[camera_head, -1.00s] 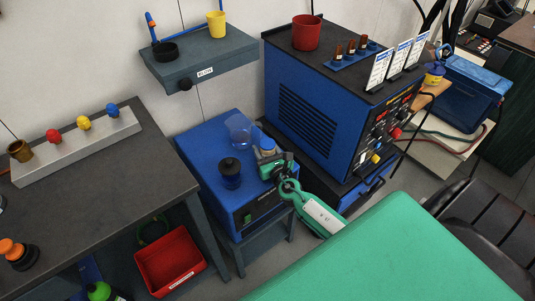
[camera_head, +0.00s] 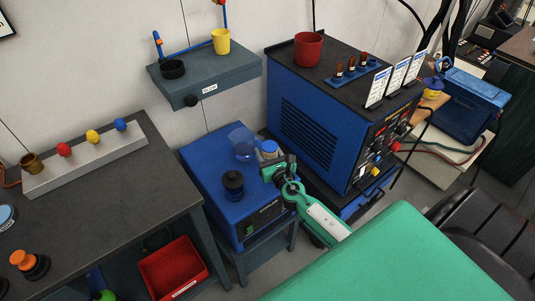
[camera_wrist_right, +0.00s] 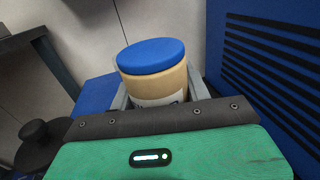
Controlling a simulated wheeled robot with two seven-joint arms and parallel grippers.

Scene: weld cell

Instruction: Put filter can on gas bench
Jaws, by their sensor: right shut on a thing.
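A tan can with a blue lid, which I take for the filter can (camera_head: 269,147), is held upright in my right gripper (camera_head: 271,164). In the right wrist view the can (camera_wrist_right: 155,75) stands between the grey fingers (camera_wrist_right: 160,92), its lower part hidden behind the dark palm edge. The can is at the right edge of a blue box on a stand (camera_head: 207,158), possibly the gas bench. I cannot tell whether its base touches the top. My left gripper is out of view.
A wall shelf (camera_head: 225,75) hangs behind. The box's front left top is bare.

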